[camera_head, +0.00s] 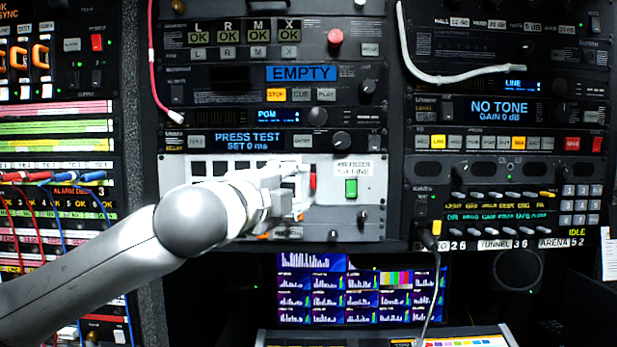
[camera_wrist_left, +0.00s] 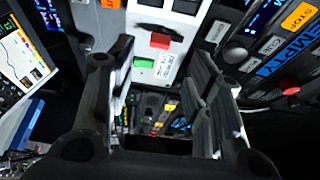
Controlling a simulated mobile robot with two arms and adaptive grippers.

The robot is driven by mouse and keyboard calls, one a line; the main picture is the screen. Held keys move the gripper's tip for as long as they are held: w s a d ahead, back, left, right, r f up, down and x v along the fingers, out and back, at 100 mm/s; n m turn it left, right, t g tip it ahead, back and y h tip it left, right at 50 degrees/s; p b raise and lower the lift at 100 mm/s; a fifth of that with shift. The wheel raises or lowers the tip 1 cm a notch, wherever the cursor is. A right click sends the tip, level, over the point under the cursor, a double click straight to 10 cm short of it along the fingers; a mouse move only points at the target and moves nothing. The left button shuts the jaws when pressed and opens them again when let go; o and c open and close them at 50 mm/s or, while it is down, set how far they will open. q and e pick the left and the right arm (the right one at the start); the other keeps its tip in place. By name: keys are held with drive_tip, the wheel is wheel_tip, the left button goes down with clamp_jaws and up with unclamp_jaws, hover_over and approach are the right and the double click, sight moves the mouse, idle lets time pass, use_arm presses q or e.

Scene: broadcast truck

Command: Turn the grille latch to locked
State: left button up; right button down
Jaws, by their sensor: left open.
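A pale grille panel (camera_head: 376,209) with dark slots sits low in the middle rack. A small upright red piece (camera_head: 313,181) is on it, and it also shows in the left wrist view (camera_wrist_left: 160,41). A green block (camera_head: 351,188) sits to its right under a small white label; it shows in the left wrist view (camera_wrist_left: 144,63). I cannot tell for sure which part is the latch. My left gripper (camera_head: 299,190) is in front of the panel beside the red piece, hiding part of the panel. Its fingers (camera_wrist_left: 163,76) are spread with nothing held between them. My right gripper is out of view.
Above the panel is a unit reading PRESS TEST (camera_head: 243,139) with a round knob (camera_head: 341,140). Small knobs line the panel's lower right. A monitor (camera_head: 362,288) stands below. A white cable (camera_head: 450,76) and a red cable (camera_head: 154,70) hang across upper units.

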sight(313, 176)
use_arm(q)
drive_tip(key=shift+p+x, duration=1.8)
drive_tip(key=shift+x, duration=2.3)
